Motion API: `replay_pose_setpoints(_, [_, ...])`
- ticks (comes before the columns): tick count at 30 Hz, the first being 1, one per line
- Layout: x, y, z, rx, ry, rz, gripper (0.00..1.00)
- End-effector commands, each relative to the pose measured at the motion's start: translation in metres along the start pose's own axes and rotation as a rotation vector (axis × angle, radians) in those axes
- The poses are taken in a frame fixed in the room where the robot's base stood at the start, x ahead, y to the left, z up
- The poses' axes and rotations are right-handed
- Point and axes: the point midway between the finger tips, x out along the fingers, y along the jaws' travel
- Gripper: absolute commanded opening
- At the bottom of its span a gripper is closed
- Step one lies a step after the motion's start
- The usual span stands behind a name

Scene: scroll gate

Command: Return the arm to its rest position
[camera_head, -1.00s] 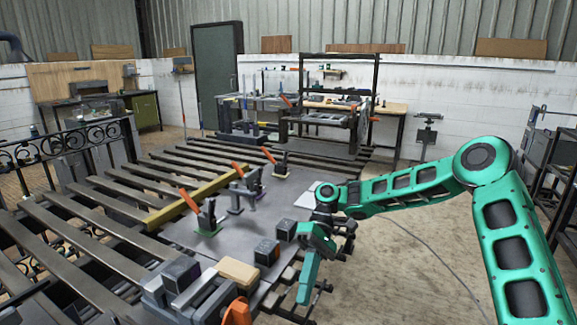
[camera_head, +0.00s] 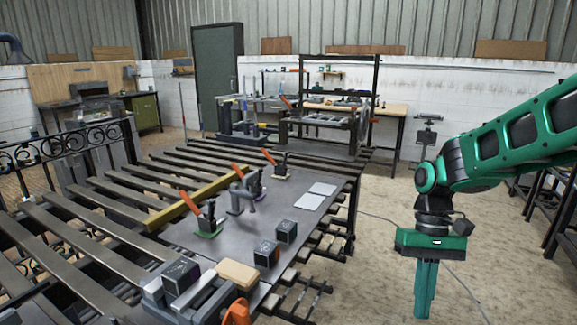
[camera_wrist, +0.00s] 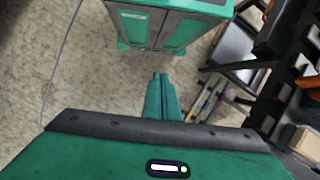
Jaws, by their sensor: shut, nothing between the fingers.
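My gripper (camera_head: 426,290) is green and points straight down over the open floor, to the right of the slatted work table (camera_head: 345,190). Its two fingers are together with nothing between them. In the wrist view the fingertips of my gripper (camera_wrist: 161,77) also show close together above the floor.
A cable lies on the floor. Dark shelving (camera_head: 565,205) stands at the right.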

Motion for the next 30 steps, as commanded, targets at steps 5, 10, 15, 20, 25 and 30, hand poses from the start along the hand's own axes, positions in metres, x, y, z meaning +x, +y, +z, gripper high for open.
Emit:
replay_pose_setpoints(5, [-0.008, 0.045, 0.036, 0.146, 0.119, 0.019, 0.00])
replay_pose_setpoints(10, [-0.008, 0.084, 0.074, 0.277, 0.222, 0.018, 0.00])
replay_pose_setpoints(15, [0.002, 0.116, 0.113, 0.394, 0.315, 0.003, 0.00])
replay_pose_setpoints(20, [0.013, 0.134, 0.138, 0.468, 0.374, -0.015, 0.00])
replay_pose_setpoints(25, [0.020, 0.142, 0.150, 0.501, 0.400, -0.025, 0.00])
replay_pose_setpoints(30, [0.021, 0.143, 0.151, 0.506, 0.403, -0.026, 0.00])
